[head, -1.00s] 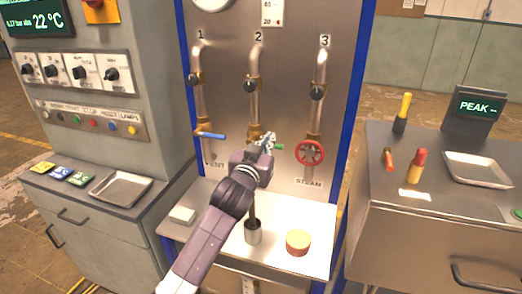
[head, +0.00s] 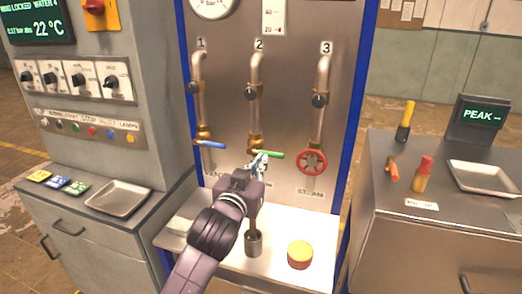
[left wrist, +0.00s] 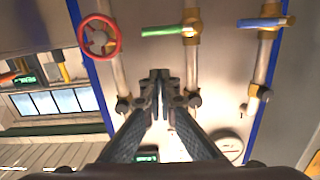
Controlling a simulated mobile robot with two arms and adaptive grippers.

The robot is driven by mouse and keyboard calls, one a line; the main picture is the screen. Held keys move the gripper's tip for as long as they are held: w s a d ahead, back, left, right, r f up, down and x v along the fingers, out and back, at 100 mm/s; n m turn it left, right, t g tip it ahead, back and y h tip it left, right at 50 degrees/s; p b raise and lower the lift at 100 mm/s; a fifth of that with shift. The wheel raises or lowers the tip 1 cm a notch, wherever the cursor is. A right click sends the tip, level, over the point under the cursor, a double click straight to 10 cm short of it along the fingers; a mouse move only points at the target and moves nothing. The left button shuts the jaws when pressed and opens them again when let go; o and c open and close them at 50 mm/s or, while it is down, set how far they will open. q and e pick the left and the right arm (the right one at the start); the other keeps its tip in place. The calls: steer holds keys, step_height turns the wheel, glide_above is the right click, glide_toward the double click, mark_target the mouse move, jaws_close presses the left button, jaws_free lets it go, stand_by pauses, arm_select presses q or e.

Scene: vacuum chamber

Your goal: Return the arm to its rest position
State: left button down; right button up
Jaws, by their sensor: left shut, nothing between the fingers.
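My left gripper (head: 260,160) is shut and empty in front of the pipe panel (head: 285,110). In the head view its tips overlap the area just below the green lever (head: 270,154) of pipe 2. In the left wrist view the closed fingertips (left wrist: 160,76) stand apart from the green lever (left wrist: 166,31). That lever points sideways from its brass valve. The blue lever (head: 209,145) of pipe 1 also points sideways. The red handwheel (head: 312,162) is on pipe 3. My right gripper is not in view.
A shelf (head: 185,230) below the panel holds a metal cup (head: 253,245) and a yellow-topped red round piece (head: 300,255). A control cabinet (head: 150,90) stands left. A bench (head: 440,225) with a tray (head: 482,178) and several tools stands right.

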arm_select(q)
steer(key=s+a+f+n+g+y, duration=0.1)
steer(key=s+a+f+g, duration=0.2)
steer(key=f, duration=0.4)
steer(key=s+a+f+g+y, duration=0.1)
steer(key=s+a+f, duration=0.35)
steer(key=f, duration=0.25)
steer(key=s+a+f+n+g+y, duration=0.1)
steer(key=s+a+f, duration=0.2)
steer(key=s+f, duration=0.3)
steer(key=s+a+f+g+y, duration=0.1)
steer(key=s+a+f+g, duration=0.3)
steer(key=s, duration=0.5)
steer(key=s+a+f+g, duration=0.1)
steer(key=s+a+f, duration=0.3)
steer(key=s, duration=0.5)
steer(key=s+a+f+g+y, duration=0.1)
steer(key=s+a+f+g, duration=0.15)
steer(key=s+f, duration=0.5)
step_height(320, 180, down, 24)
steer(key=s+g, duration=0.2)
steer(key=s, duration=0.1)
steer(key=s+a+f+g, duration=0.1)
steer(key=s+a+f, duration=0.1)
steer(key=s+f, duration=1.5)
steer(key=shift+s+a+f, duration=0.15)
steer(key=shift+a, duration=0.05)
